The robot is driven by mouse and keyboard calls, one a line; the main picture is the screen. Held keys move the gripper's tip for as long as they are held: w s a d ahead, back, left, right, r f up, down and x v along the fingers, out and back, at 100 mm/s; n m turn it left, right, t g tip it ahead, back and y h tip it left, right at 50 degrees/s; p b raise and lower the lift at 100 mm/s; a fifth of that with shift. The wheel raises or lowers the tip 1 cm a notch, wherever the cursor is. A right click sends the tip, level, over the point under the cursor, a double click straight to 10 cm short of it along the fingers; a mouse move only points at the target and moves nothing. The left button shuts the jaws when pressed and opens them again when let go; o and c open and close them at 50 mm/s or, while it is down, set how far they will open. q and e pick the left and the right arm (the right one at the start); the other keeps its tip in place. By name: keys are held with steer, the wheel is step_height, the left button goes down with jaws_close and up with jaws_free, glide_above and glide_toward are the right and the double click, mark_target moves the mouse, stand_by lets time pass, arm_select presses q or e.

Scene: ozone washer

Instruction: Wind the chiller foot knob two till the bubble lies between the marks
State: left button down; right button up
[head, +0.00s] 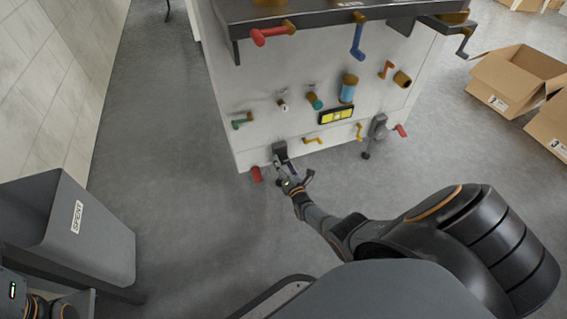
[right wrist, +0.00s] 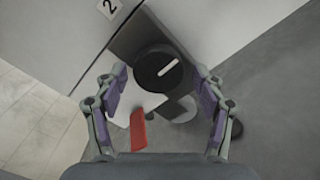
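The chiller foot knob two (right wrist: 158,68) is a round black knob with a white line across its face, tilted in the right wrist view; a label "2" (right wrist: 110,7) is on the panel beside it. My right gripper (right wrist: 160,82) is open, one finger on each side of the knob with gaps showing. In the head view my right gripper (head: 292,180) is just below the dark foot bracket (head: 280,149) on the white cabinet. The yellow bubble level (head: 336,115) is on the cabinet front; its bubble is too small to read.
A red handle (head: 256,174) sticks out low, left of the gripper, and a red piece (right wrist: 138,130) shows between my fingers. Several coloured levers stick out above. A second foot (head: 377,130) is at the right. A grey bin (head: 110,240) stands at left.

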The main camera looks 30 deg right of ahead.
steer(key=v, duration=1.2)
stand_by(0.4)
